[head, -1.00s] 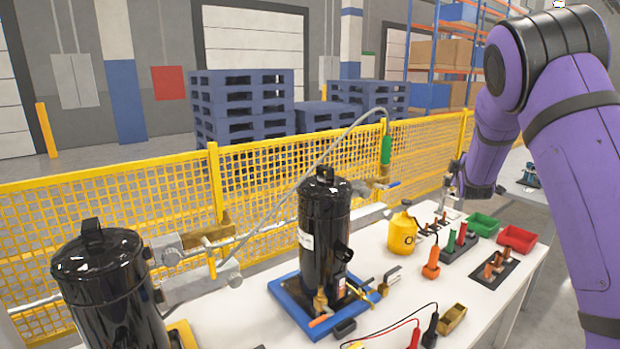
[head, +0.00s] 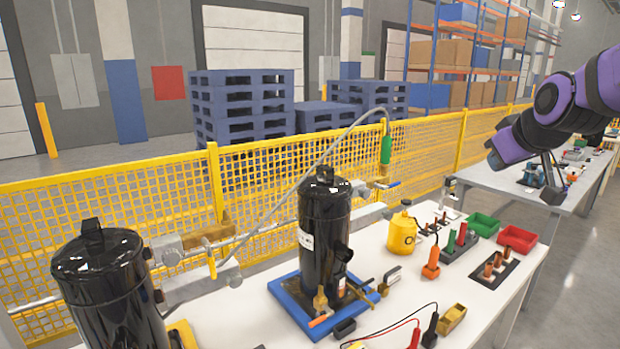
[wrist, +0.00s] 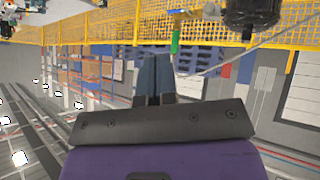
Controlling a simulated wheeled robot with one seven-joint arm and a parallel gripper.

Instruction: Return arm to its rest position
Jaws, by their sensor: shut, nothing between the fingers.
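My purple arm is at the upper right in the head view. My gripper (head: 553,181) hangs in front of the second grey table, to the right of the white worktable. In the wrist view my gripper (wrist: 154,58) shows its two dark fingers side by side, shut with nothing between them.
The white worktable (head: 400,320) holds a black compressor (head: 325,235) on a blue pallet, a yellow bottle (head: 402,233), green bin (head: 481,225) and red bin (head: 517,238). Another black compressor (head: 105,285) stands at the left. The yellow mesh fence (head: 420,160) runs behind.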

